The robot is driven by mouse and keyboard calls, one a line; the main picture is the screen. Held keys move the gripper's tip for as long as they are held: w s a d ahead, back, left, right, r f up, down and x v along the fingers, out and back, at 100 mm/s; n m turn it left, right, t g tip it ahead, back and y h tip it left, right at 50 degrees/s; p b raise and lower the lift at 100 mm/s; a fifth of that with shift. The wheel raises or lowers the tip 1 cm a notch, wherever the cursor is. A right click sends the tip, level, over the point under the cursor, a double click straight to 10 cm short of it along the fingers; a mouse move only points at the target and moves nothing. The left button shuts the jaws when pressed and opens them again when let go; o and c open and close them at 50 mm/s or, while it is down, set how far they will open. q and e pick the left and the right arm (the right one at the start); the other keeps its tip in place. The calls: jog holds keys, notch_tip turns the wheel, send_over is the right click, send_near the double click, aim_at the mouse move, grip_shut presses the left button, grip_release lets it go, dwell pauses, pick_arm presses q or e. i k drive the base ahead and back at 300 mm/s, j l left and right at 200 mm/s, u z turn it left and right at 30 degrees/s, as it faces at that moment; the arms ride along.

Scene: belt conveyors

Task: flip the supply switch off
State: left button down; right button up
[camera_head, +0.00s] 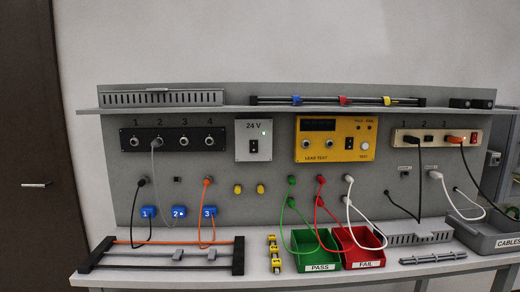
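Neither of my grippers shows in this view, and nothing covers the supply box.
Cables hang below, near the green PASS bin (320,268) and red FAIL bin (363,265). A shelf (230,107) juts out above. Space directly before the supply box looks clear.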

aim_at(254, 145)
jog(key=i+l, duration=0.2)
jog(key=i+l+u, duration=0.15)
jog(key=l, duration=0.25)
jog(key=i+l, duration=0.2)
jog(key=i+l+u, duration=0.15)
jog(key=l, duration=0.3)
